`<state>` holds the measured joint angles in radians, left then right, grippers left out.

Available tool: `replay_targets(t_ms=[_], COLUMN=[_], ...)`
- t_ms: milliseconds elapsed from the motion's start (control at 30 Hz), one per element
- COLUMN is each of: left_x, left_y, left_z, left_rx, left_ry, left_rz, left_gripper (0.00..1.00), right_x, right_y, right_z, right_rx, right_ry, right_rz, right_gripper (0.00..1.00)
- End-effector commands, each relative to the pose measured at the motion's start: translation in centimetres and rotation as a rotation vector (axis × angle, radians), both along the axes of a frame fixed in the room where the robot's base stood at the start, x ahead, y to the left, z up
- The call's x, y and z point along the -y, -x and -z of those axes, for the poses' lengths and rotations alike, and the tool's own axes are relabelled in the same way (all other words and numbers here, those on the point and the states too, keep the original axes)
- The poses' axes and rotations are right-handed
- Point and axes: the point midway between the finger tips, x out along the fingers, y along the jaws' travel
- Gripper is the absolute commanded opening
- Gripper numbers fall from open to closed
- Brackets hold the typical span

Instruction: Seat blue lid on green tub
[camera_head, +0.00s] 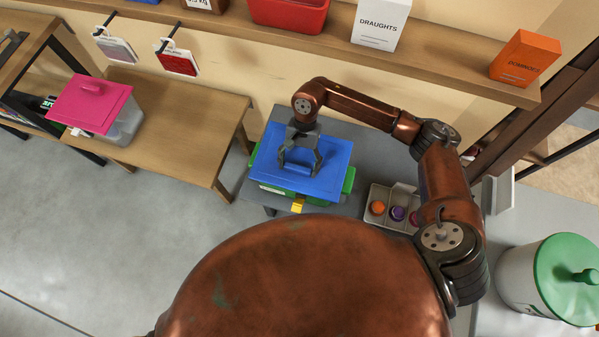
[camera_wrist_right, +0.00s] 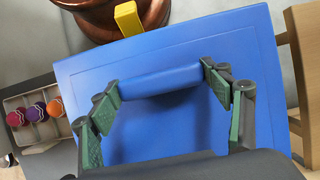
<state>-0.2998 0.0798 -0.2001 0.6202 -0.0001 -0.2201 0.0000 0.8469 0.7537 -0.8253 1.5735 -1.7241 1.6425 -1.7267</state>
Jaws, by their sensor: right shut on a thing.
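The blue lid (camera_head: 325,150) lies over the green tub (camera_head: 349,181) on a grey table in the head view. Green tub edges show past the lid at the right and front, so the lid looks slightly askew; whether it is seated or just above the rim I cannot tell. My right gripper (camera_head: 300,168) is over the lid, shut on its raised handle. In the right wrist view the gripper (camera_wrist_right: 170,100) has its fingers at both ends of the blue handle (camera_wrist_right: 160,80), and the blue lid (camera_wrist_right: 225,45) fills the middle. My left gripper is not in view.
A grey tray (camera_head: 378,192) with small coloured round things stands right of the tub. A wooden bench (camera_head: 180,120) at left holds a clear tub with a pink lid (camera_head: 88,105). A shelf (camera_head: 450,65) runs behind. A green-lidded bin (camera_head: 525,275) stands at right.

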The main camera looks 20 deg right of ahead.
Motion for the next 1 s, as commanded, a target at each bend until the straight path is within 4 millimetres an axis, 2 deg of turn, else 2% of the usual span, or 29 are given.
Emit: replay_targets(t_ms=[333,367,633,1000], left_x=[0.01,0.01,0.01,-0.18], left_y=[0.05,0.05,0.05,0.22], left_z=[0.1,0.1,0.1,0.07], left_rx=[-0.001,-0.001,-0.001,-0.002], left_ry=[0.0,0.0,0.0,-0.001], left_rz=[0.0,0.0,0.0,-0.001], left_gripper=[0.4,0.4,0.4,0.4], right_x=[-0.01,-0.01,-0.01,0.1], right_y=[0.06,0.06,0.04,-0.15], right_z=[0.13,0.14,0.12,-0.31], right_rx=[-0.001,-0.001,-0.001,-0.001], right_ry=[0.0,0.0,0.0,0.001], right_rz=[0.0,0.0,0.0,0.0], right_gripper=[0.44,0.74,0.92,0.92])
